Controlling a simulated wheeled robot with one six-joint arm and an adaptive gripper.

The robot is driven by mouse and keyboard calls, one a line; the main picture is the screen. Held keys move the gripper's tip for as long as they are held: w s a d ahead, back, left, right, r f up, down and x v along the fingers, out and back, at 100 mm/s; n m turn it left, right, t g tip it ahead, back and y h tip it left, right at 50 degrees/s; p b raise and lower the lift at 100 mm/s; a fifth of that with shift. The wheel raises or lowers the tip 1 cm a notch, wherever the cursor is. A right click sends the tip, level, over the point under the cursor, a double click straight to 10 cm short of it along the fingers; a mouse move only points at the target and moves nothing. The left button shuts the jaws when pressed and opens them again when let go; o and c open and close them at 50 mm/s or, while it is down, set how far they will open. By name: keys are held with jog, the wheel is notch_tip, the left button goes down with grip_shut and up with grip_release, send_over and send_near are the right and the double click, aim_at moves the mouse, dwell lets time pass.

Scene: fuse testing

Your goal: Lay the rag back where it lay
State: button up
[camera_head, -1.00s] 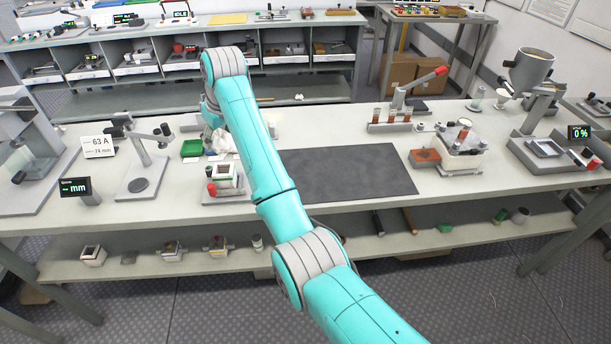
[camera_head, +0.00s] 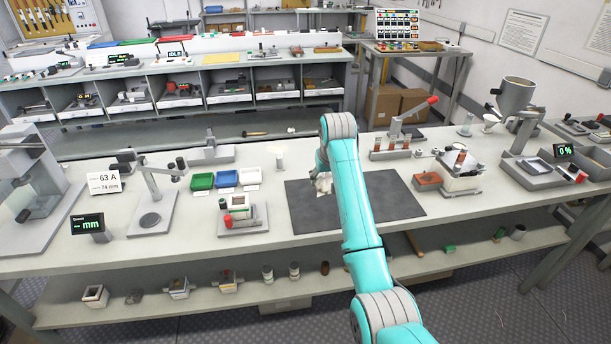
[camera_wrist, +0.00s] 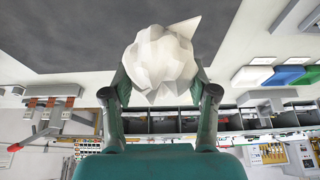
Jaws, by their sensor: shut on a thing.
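The rag is a white, crumpled cloth (camera_wrist: 160,62) held between the two dark fingers of my gripper (camera_wrist: 163,85) in the wrist view. My gripper is shut on it. In the head view the rag (camera_head: 322,183) shows just left of my arm, over the left part of the dark grey mat (camera_head: 302,212). My arm hides part of the mat and most of the gripper there. I cannot tell whether the rag touches the mat.
Green (camera_head: 202,181), blue (camera_head: 226,178) and white trays stand left of the mat, behind a small fixture (camera_head: 240,215) with a red knob. A rack with a red-handled lever (camera_head: 400,135) stands behind the mat. A brown block (camera_head: 427,181) lies to its right.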

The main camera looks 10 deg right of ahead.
aim_at(323, 203)
jog(key=shift+f, duration=3.5)
jog(key=shift+f, duration=0.65)
jog(key=o, duration=1.2)
jog(key=shift+r, duration=0.1)
